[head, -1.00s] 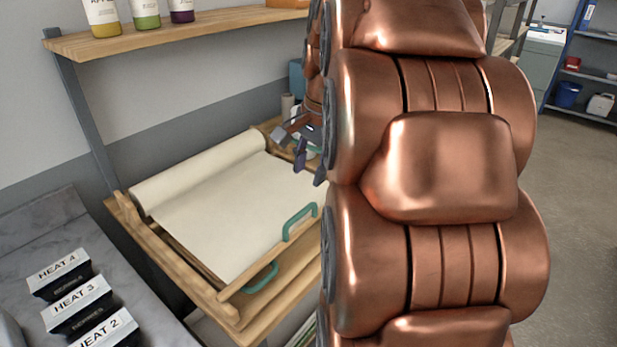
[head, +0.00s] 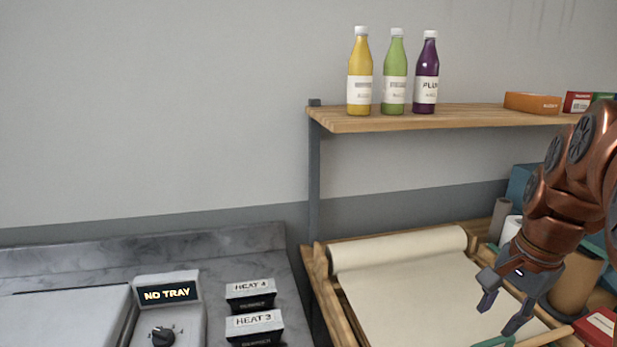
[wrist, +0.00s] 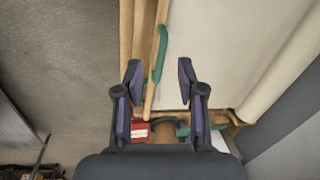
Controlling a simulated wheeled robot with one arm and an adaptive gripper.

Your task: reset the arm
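My gripper (head: 502,312) is at the right of the head view, at the end of my copper arm. Its fingers are spread apart and nothing is between them. It hangs over the right part of the paper roll station (head: 410,290). In the wrist view my gripper (wrist: 157,82) also shows open, with purple pads on the fingers. Below it there are a wooden rail (wrist: 152,75) and a green handle (wrist: 160,55). Most of my arm is outside the head view.
A shelf (head: 450,117) with yellow, green and purple bottles (head: 395,75) is above the station. Left is a counter with a "NO TRAY" display (head: 167,294) and "HEAT" boxes (head: 253,325). Red and brown items crowd the right edge. The wrist view shows open floor (wrist: 75,60) at left.

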